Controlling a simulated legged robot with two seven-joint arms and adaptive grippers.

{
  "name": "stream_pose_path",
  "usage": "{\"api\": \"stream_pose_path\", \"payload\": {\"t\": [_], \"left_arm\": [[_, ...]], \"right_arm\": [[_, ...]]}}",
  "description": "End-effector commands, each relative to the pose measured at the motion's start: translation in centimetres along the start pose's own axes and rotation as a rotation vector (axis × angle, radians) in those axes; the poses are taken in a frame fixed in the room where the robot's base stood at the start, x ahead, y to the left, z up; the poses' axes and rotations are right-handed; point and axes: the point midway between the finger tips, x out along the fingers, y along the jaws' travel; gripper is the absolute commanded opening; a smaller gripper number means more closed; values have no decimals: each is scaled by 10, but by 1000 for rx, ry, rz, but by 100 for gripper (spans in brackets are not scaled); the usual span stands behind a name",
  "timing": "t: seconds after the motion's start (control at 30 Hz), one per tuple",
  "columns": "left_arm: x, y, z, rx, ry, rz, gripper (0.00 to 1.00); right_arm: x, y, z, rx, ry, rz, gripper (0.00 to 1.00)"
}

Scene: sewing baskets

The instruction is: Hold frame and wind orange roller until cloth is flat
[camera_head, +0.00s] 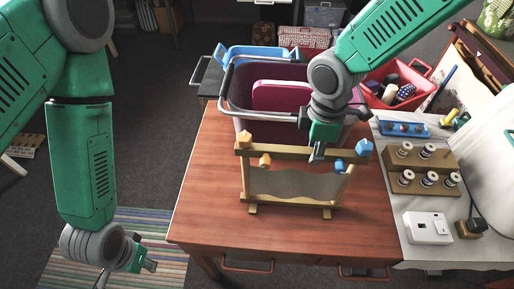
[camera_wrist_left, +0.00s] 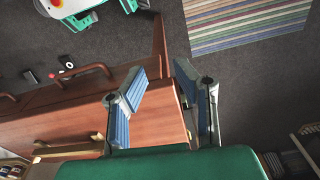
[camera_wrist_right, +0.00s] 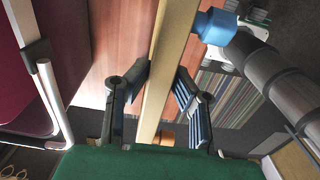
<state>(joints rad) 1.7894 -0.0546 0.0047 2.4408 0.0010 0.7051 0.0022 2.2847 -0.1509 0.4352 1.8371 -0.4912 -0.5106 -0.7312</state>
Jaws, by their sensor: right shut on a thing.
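The wooden frame (camera_head: 285,152) stands on the table, with a beige cloth (camera_head: 295,183) hanging in a wavy, sagging shape between its rollers. Orange knobs (camera_head: 265,160) are at its left end, one upper and one lower; blue knobs (camera_head: 363,147) are at its right end. My right gripper (camera_head: 317,153) is shut on the frame's top bar, right of its middle. In the right wrist view the bar (camera_wrist_right: 168,60) runs between the fingers, near a blue knob (camera_wrist_right: 214,27). My left gripper (camera_head: 148,264) is open and empty, low beyond the table's left front corner; its spread fingers (camera_wrist_left: 165,88) show in the left wrist view.
A basket (camera_head: 240,105) with a magenta panel stands behind the frame. A blue tray (camera_head: 262,54) and red bin (camera_head: 400,85) are further back. Spool racks (camera_head: 405,183) and a white box (camera_head: 428,228) fill the right side table. The wooden table (camera_head: 205,215) is clear left of the frame.

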Motion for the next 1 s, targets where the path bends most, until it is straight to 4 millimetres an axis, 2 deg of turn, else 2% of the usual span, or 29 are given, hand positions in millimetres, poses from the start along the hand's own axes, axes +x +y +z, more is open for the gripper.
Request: {"api": "stream_pose_path", "payload": {"t": [0.4, 0.47, 0.57, 0.67, 0.77, 0.87, 1.0], "left_arm": [[0, 0, 0, 0, 0, 0, 26], [0, 0, 0, 0, 0, 0, 41], [-1, 5, -4, 7, 4, 11, 41], [-2, 20, -22, 30, 3, 45, 41], [-8, 44, -53, 78, -2, 95, 41], [-22, 74, -90, 152, -10, 148, 41], [-55, 113, -139, 273, -22, 193, 41]], "right_arm": [[0, 0, 0, 0, 1, 1, 0], [0, 0, 0, 0, 1, 1, 0], [0, 0, 0, 0, 1, 1, 0], [0, 0, 0, 0, 1, 1, 0], [0, 0, 0, 0, 1, 1, 0], [0, 0, 0, 0, 1, 1, 0], [0, 0, 0, 0, 1, 1, 0]]}}
